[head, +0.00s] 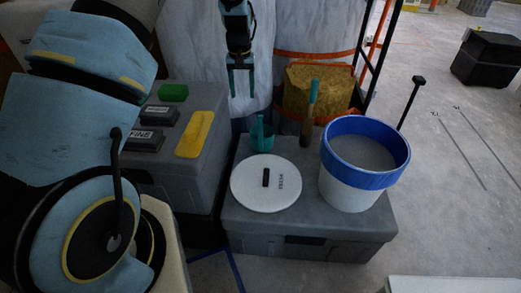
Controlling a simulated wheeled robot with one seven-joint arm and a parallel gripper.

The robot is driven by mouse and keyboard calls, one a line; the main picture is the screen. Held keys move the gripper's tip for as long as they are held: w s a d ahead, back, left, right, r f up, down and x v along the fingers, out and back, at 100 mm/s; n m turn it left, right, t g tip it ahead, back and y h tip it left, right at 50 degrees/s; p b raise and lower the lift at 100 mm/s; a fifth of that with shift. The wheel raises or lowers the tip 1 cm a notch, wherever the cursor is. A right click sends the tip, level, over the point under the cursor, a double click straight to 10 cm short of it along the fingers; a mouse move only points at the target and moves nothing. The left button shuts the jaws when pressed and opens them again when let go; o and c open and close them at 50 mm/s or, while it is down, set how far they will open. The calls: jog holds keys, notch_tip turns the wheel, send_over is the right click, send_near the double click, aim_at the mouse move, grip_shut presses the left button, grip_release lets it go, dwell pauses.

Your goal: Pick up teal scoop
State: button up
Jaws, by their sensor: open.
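The teal scoop (262,138) stands on the grey box (305,237), behind a round white lid (266,184). Its short handle points up. My gripper (242,94) is open and empty, fingers pointing down, above and slightly left of the scoop and clear of it. The lower part of the scoop is partly hidden by the lid's far edge.
A white bucket with a blue rim (350,186) stands right of the lid, holding grey material. A teal-handled brush-like tool (311,112) stands behind. A second grey box (165,160) with yellow, green and dark blocks is at left. Wrapped columns stand behind.

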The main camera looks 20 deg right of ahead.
jog(key=b, duration=0.2)
send_near(260, 127)
jog(key=w, duration=0.2)
jog(key=shift+m, duration=0.4)
jog(key=f, duration=0.7)
jog(key=d+f, duration=0.1)
jog(key=f, duration=0.3)
jog(key=shift+s+f, duration=0.15)
jog(key=shift+s, duration=0.25)
grip_shut()
